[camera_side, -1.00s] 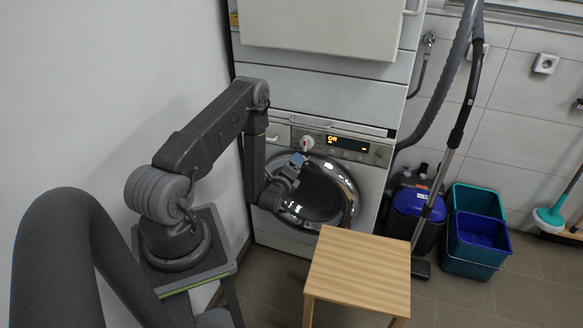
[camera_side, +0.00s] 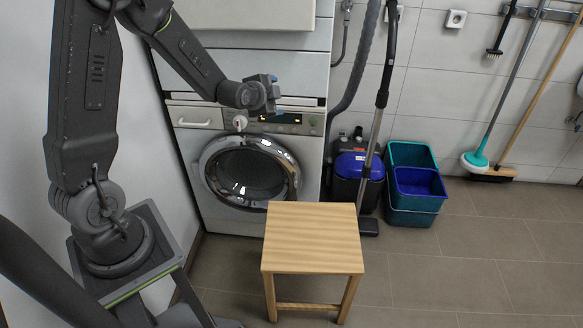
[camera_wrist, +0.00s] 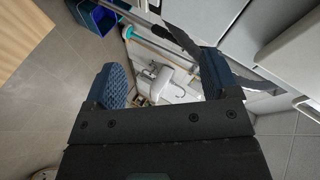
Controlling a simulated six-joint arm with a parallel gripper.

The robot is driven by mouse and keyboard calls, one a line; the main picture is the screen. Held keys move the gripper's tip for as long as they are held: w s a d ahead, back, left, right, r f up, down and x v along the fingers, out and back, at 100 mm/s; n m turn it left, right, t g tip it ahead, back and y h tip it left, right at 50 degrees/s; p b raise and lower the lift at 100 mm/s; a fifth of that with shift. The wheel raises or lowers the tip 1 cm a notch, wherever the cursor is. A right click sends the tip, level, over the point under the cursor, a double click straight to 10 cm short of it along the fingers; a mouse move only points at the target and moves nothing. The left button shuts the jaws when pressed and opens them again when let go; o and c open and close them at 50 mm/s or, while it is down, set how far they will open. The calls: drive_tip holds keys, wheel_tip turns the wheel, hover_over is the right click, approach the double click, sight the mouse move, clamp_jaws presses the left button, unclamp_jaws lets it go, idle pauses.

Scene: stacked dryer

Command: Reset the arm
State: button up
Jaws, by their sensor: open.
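My gripper (camera_side: 272,92) is raised in front of the dryer's control panel, above the round door, at the end of my dark grey arm. In the wrist view my gripper (camera_wrist: 165,85) shows two blue ridged finger pads wide apart with nothing between them. The dryer (camera_side: 245,165) stands at the back with its round glass door (camera_side: 250,172) shut as far as I can tell.
A wooden stool (camera_side: 312,235) stands in front of the dryer. A vacuum cleaner (camera_side: 358,180), teal and blue buckets (camera_side: 415,185) and brooms (camera_side: 490,165) stand to the right. A white upper unit (camera_side: 250,12) is above. The floor at right front is clear.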

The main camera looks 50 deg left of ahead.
drive_tip(key=s+d+r+n+g+h, duration=0.2)
drive_tip(key=s+d+r+n, duration=0.1)
drive_tip(key=s+d+r, duration=0.4)
drive_tip(key=s+d+r+n+g+h, duration=0.1)
drive_tip(key=s+d+r+n+h, duration=0.1)
drive_tip(key=s+d+r, duration=0.5)
drive_tip(key=s+d+n+g, duration=0.1)
drive_tip(key=s+d, duration=0.1)
drive_tip(key=s, duration=0.4)
drive_tip(key=s+d+f+n+g+h, duration=0.1)
drive_tip(key=s+d+n, duration=0.1)
drive_tip(key=s, duration=0.4)
drive_tip(key=shift+s+d+f+g, duration=0.3)
drive_tip(key=shift+d+g, duration=0.1)
drive_tip(key=shift+d, duration=0.4)
